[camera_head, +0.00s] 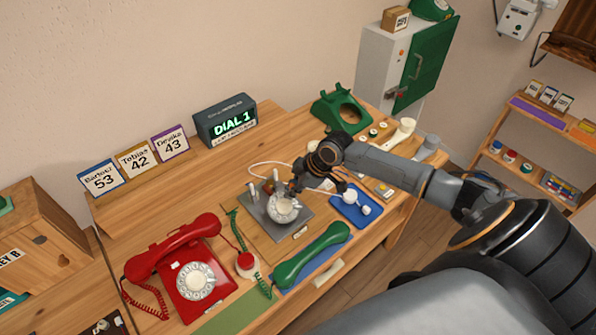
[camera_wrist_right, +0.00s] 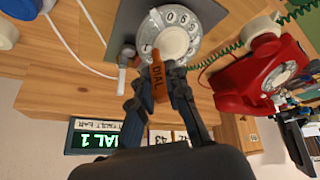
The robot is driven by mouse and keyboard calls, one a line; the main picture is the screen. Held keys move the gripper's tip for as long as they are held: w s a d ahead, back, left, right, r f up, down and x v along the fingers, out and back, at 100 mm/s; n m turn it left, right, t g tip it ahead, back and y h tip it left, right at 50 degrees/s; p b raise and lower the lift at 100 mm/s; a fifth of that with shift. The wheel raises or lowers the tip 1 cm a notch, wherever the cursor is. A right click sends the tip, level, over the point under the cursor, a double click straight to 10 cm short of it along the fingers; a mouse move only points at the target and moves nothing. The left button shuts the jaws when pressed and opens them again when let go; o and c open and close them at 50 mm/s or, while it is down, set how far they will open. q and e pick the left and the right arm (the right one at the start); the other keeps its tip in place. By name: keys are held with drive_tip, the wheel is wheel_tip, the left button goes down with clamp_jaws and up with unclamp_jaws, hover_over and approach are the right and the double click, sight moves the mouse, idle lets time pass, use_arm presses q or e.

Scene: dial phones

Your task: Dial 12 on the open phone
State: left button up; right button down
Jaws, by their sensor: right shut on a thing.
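A white rotary dial (camera_head: 284,209) sits bare on a grey plate (camera_head: 262,228) in the middle of the table. In the wrist view the dial (camera_wrist_right: 195,22) shows its finger holes and pale centre. My right gripper (camera_head: 294,186) is over the dial's far edge. It is shut on an orange stick (camera_wrist_right: 158,78) marked DIAL, whose tip is at the dial's rim; I cannot tell whether it is in a hole. The display box (camera_head: 226,121) reads DIAL 1. A green phone shell (camera_head: 340,108) with an empty round opening stands behind. My left gripper is not in view.
A red phone (camera_head: 178,268) stands left of the plate. A green handset (camera_head: 312,255) lies in front, and a blue tray (camera_head: 356,204) with white parts lies right. Name cards (camera_head: 134,160) line the back edge.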

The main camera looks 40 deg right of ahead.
drive_tip(key=shift+w+a+r, duration=0.25)
drive_tip(key=shift+w, duration=0.25)
drive_tip(key=shift+w+a+r, duration=0.2)
drive_tip(key=shift+w+a, duration=0.05)
drive_tip(key=shift+w, duration=0.2)
drive_tip(key=shift+f, duration=0.1)
drive_tip(key=shift+w+f+b, duration=0.25)
drive_tip(key=shift+f+b, duration=0.1)
drive_tip(key=shift+f, duration=0.1)
drive_tip(key=shift+w+f, duration=0.2)
drive_tip(key=shift+f, duration=0.25)
drive_tip(key=shift+s+d, duration=0.1)
idle(0.6)
